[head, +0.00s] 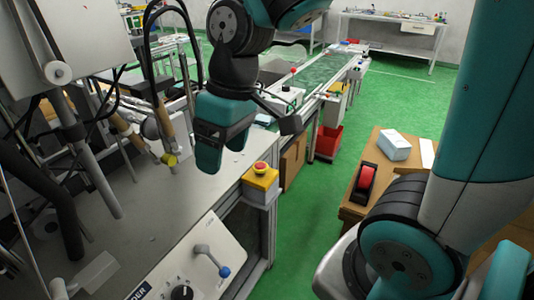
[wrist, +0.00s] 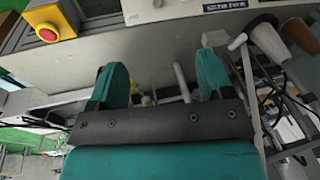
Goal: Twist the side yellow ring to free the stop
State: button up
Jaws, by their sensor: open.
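The emergency stop is a red button (head: 261,167) with a yellow ring around its base, on a yellow box (head: 260,186) at the bench's right edge. The red button also shows at the upper left of the wrist view (wrist: 47,33). My gripper (head: 223,157) is open and empty, above the bench and left of the stop, apart from it. In the wrist view its two teal fingers (wrist: 162,76) stand wide apart with nothing held between them. Whether the button is pressed in cannot be told.
Machine posts and cables stand left, with a small yellow part (head: 170,160). A red bin (head: 328,142) and a wooden table (head: 352,208) lie right. Green floor between is clear.

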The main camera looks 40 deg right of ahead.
jog(key=w+d+m+h+p, duration=0.1)
jog(key=w+d+m+h, duration=0.1)
jog(key=w+d, duration=0.75)
jog(key=m, duration=0.1)
send_over(260, 165)
notch_tip(260, 165, down, 2)
jog(key=shift+g+h, duration=0.3)
jog(key=shift+h, duration=0.1)
notch_tip(260, 165, down, 17)
jog(key=shift+f+p, duration=0.15)
jog(key=shift+p, duration=0.6)
